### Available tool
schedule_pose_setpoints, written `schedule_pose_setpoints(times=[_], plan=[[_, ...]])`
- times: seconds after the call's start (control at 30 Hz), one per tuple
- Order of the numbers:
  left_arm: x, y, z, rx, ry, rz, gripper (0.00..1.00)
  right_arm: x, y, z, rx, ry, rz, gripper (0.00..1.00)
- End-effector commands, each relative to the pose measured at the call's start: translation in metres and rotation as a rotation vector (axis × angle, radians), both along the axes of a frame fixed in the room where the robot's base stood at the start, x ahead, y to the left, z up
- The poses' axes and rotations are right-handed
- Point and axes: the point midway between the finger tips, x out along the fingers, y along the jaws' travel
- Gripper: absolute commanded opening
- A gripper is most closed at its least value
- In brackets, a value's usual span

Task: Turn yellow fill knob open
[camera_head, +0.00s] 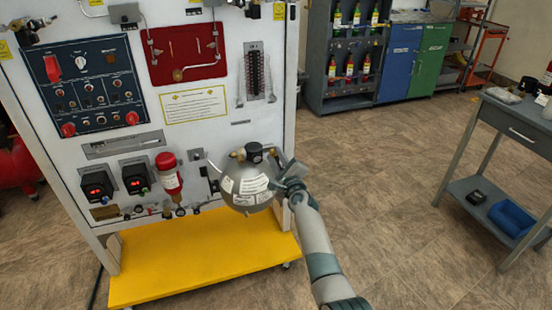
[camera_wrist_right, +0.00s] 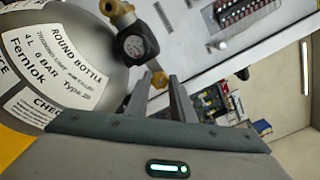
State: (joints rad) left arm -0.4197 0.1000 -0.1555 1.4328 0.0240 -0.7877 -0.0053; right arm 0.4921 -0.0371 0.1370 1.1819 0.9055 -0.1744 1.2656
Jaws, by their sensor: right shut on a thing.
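The round grey bottle (camera_head: 247,188) sits low on the right side of the white trainer panel. It also fills the left of the right wrist view (camera_wrist_right: 60,60), with white labels. A dark gauge with brass fittings (camera_wrist_right: 136,44) is at its top. The small yellow fill knob (camera_wrist_right: 159,80) shows at the fingertips of my right gripper (camera_wrist_right: 166,86), which is shut on it. In the head view the right gripper (camera_head: 287,186) is at the bottle's right side and the knob is mostly hidden by it. My left gripper is not in view.
The white panel (camera_head: 222,127) carries switches, a red plate (camera_head: 187,52) and a red cylinder (camera_head: 168,174). A yellow base shelf (camera_head: 200,260) juts out below. A grey side table (camera_head: 520,128) stands at right, with open floor between.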

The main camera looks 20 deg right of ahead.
Motion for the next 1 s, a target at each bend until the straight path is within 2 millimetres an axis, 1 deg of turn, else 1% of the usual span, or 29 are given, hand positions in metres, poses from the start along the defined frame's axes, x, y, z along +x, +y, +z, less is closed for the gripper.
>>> schedule_pose_setpoints(times=[0.13, 0.53, 1.0], plan=[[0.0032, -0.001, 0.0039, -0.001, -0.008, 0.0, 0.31, -0.0004, 0.0, -0.0016, -0.138, -0.003, 0.001, 0.0], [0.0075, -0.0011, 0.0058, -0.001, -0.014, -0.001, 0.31, -0.0004, 0.0005, -0.0025, -0.52, -0.015, 0.002, 0.0], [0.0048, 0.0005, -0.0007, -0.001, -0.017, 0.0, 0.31, -0.0005, 0.0008, -0.0038, -0.965, -0.03, 0.003, 0.0]])
